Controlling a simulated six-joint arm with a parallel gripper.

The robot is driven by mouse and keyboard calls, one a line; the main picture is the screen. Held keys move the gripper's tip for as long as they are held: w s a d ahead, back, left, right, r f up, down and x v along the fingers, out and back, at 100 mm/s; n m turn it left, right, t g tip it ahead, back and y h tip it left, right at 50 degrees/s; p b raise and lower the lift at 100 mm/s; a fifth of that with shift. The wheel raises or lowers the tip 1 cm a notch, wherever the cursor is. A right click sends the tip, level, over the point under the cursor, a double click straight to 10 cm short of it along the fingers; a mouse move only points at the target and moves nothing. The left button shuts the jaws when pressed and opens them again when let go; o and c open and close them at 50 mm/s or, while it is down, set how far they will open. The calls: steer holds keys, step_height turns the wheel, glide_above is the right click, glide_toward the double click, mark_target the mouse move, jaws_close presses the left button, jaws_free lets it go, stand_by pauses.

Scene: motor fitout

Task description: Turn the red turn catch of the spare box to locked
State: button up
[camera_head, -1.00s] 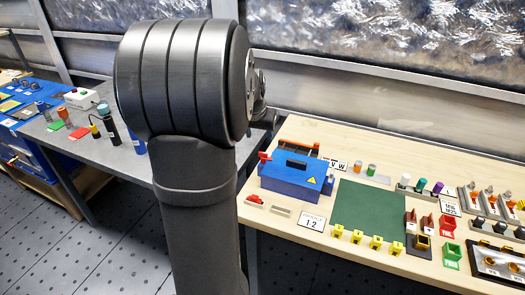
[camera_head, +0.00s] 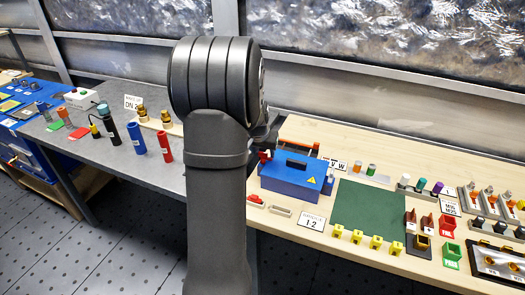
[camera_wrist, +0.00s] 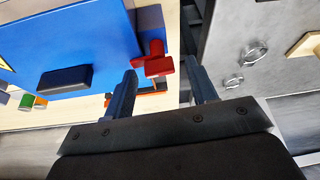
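The blue spare box (camera_head: 293,178) stands on the wooden bench, with a dark handle on its top and a yellow warning sign. Its red turn catch (camera_wrist: 157,66) is on the box's side in the wrist view; in the head view it shows partly (camera_head: 265,156) beside my arm. My gripper (camera_wrist: 163,82) is open, with one finger to the left of the catch and one to the right in the picture. The fingers appear apart from the catch, with nothing held. In the head view my arm hides the gripper.
The green mat (camera_head: 368,212) lies right of the box, with several yellow parts along its front edge. A red part (camera_head: 255,199) and a 1-2 label (camera_head: 311,221) lie in front of the box. The grey table (camera_head: 110,150) at left carries red and blue cylinders.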

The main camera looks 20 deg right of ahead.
steer(key=c, duration=0.9)
steer(key=shift+m, duration=0.7)
steer(key=o, duration=1)
steer(key=shift+r, duration=0.1)
steer(key=v, duration=1.7)
steer(key=shift+w+a, duration=0.1)
steer(key=shift+a, duration=0.25)
